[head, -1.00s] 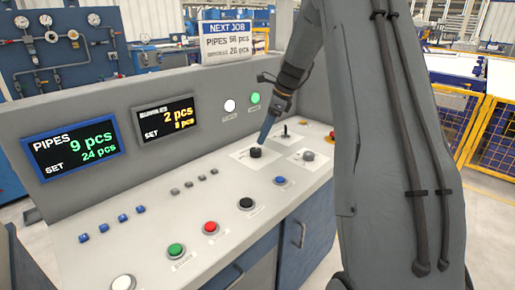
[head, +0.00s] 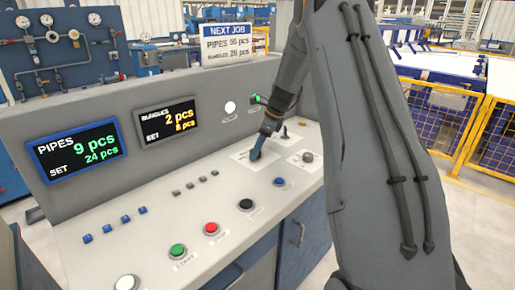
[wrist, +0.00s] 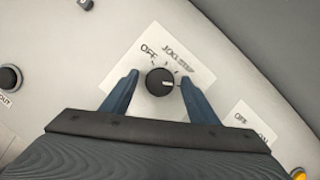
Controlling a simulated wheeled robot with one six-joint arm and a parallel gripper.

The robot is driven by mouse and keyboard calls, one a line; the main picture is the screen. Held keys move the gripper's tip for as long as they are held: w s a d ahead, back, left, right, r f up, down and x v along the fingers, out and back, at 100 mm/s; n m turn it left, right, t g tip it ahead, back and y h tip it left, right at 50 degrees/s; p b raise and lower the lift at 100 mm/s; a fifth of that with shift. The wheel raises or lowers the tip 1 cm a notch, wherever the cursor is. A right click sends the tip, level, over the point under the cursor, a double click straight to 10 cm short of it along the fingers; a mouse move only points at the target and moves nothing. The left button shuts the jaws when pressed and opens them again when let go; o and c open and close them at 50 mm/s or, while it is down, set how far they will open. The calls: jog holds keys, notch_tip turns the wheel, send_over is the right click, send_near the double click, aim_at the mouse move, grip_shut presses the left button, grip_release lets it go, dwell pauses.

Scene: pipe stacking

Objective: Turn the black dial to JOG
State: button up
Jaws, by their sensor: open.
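The black dial (wrist: 160,81) sits on a white label plate (wrist: 125,72) in the wrist view. The plate reads OFF at the left and JOG further right, with more overlapping small print beside it. The dial's pale mark appears to point right, past the JOG lettering. My gripper (wrist: 159,76) is open, with one blue finger on each side of the dial. Small gaps seem to show between fingers and dial. In the head view my gripper (head: 257,150) is low over the panel and hides the dial.
A second switch plate (wrist: 250,125) lies to the right in the wrist view. In the head view a small lever (head: 285,132) and a grey knob (head: 308,157) stand near my gripper. A black button (head: 246,204) and a blue button (head: 279,182) are in front.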

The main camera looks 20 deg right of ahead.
jog(key=c, duration=1)
jog(key=shift+c, duration=0.2)
jog(key=shift+n, duration=0.3)
jog(key=shift+w+d+n+g+b, duration=0.15)
jog(key=shift+n+g+b, duration=0.35)
jog(key=shift+n, duration=0.7)
jog(key=n+g, duration=0.1)
jog(key=n, duration=0.1)
jog(key=n+b, duration=0.1)
jog(key=n, duration=0.1)
jog(key=shift+w+n+g+y, duration=0.15)
jog(key=shift+n+g+y, duration=0.15)
jog(key=shift+g, duration=0.1)
jog(key=n+g+b, duration=0.1)
jog(key=n+b, duration=0.1)
jog(key=n, duration=0.1)
jog(key=shift+w+n, duration=0.1)
jog(key=shift+n, duration=0.2)
jog(key=shift+n+g+h+b, duration=0.6)
jog(key=shift+n+g+b, duration=0.3)
jog(key=shift+n, duration=1.4)
jog(key=shift+r, duration=0.1)
